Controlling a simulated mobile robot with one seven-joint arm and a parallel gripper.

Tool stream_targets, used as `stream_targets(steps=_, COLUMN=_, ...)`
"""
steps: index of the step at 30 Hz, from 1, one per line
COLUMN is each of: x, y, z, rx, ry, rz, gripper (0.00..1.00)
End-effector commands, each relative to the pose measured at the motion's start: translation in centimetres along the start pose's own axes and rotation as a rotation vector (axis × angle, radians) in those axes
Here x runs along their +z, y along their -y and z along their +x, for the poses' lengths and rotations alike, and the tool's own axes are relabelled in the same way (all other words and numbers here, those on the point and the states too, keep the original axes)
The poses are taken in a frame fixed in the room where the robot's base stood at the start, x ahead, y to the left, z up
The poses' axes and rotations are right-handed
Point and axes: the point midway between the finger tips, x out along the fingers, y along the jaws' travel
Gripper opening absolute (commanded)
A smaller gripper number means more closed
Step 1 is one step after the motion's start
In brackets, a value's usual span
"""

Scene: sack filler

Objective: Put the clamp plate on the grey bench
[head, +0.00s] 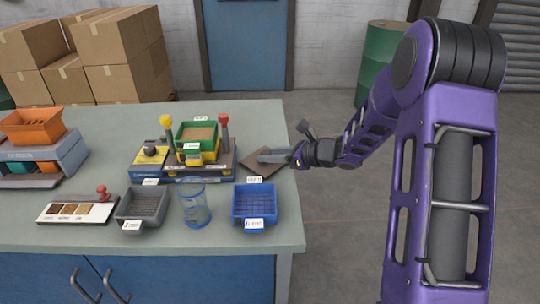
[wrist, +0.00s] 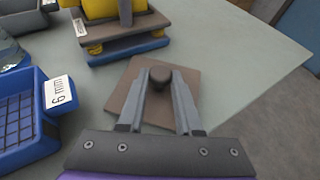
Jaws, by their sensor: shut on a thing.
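The clamp plate is a flat brown square with a dark round knob. In the head view the clamp plate (head: 252,167) is near the right edge of the grey bench (head: 262,125). The plate also shows in the wrist view (wrist: 189,82), turned at an angle over the bench top (wrist: 225,50). My gripper (head: 268,157) reaches in from the right and is shut on the plate at its knob. In the wrist view the fingers of my gripper (wrist: 160,84) lie on both sides of the knob. I cannot tell whether the plate's underside touches the bench.
The filler stand (head: 183,170) with its green hopper (head: 196,134) is just left of the plate. A blue mesh tray (head: 254,205), a clear beaker (head: 195,207) and a grey tray (head: 143,208) stand in front. The bench's back right is clear.

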Motion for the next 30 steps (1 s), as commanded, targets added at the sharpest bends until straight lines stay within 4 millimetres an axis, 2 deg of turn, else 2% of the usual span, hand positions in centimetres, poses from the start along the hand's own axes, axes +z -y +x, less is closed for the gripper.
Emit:
stream_targets(steps=4, x=-0.3, y=0.0, z=0.1, rx=0.0, ry=0.001, rz=0.0, gripper=0.0)
stream_targets(steps=5, x=-0.3, y=0.0, z=0.1, rx=0.0, ry=0.0, rz=0.0, gripper=0.35)
stream_targets(steps=9, x=-0.2, y=0.0, z=0.1, rx=0.0, ry=0.0, rz=0.0, gripper=0.6)
stream_targets(steps=10, x=-0.2, y=0.0, z=0.1, rx=0.0, ry=0.0, rz=0.0, gripper=0.64)
stream_targets(steps=21, x=0.1, y=0.1, z=-0.3, rx=-0.002, ry=0.0, rz=0.0, gripper=0.64)
stream_targets(steps=26, x=0.1, y=0.1, z=-3.0, rx=-0.004, ry=-0.001, rz=0.0, gripper=0.64)
stream_targets(steps=30, x=0.1, y=0.1, z=-6.1, rx=-0.006, ry=-0.001, rz=0.0, gripper=0.64)
